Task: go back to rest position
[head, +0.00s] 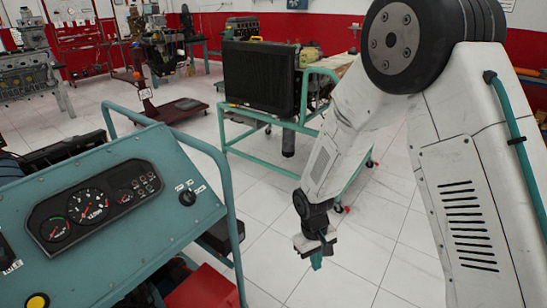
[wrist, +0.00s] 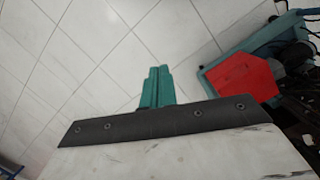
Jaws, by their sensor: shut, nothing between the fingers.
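My gripper (head: 317,262) hangs at the end of my white arm in the head view, over open floor to the right of the teal engine trainer. In the wrist view its teal fingers (wrist: 157,87) are together with nothing between them, and only tile floor shows beyond. The trainer's teal panel (head: 150,250) carries round gauges and a small key switch (head: 187,196). My gripper is apart from the panel and its tube frame (head: 228,190).
A red part (wrist: 243,82) of a trainer is at the right in the wrist view. A second teal stand with a black radiator (head: 262,78) is behind my arm. More engine stands (head: 30,75) are at the back left. White tile floor (head: 345,280) is clear beneath my gripper.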

